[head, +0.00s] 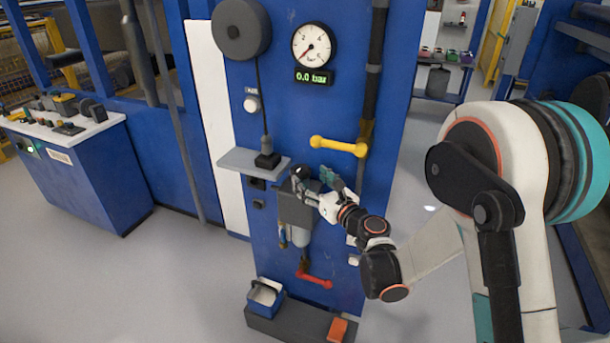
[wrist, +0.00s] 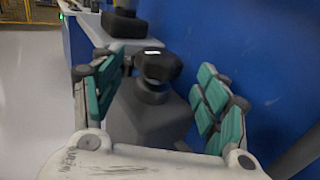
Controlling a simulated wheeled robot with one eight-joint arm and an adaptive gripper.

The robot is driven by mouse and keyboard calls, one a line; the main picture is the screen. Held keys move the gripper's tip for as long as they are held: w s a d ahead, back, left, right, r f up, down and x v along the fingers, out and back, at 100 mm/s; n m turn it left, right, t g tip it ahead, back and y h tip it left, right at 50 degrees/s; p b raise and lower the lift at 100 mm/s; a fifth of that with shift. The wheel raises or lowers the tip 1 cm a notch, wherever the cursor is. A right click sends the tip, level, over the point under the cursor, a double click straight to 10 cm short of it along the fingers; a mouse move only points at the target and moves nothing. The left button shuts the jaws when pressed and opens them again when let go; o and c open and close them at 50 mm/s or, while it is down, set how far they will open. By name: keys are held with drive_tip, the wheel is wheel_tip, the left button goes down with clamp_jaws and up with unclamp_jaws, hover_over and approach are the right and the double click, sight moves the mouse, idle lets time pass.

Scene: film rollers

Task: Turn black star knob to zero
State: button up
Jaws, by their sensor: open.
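The black star knob (wrist: 158,68) sits on top of a grey regulator body (wrist: 145,118) in the wrist view, with a small white mark on its upper face. In the head view the knob (head: 300,174) is small and partly hidden by my gripper (head: 314,184). My gripper is open, with one teal-padded finger on each side of the knob in the wrist view. I see a gap between the knob and both fingers. The round gauge (head: 313,43) has its needle at the lower left. The green display (head: 314,77) below it appears to read 0.0 bar.
A yellow lever (head: 338,147) is above my gripper, and a red lever (head: 314,279) is below. A grey shelf (head: 240,160) with a black block juts out at left. Open floor lies left.

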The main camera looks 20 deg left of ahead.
drive_tip(key=v, duration=0.7)
drive_tip(key=shift+d, duration=0.1)
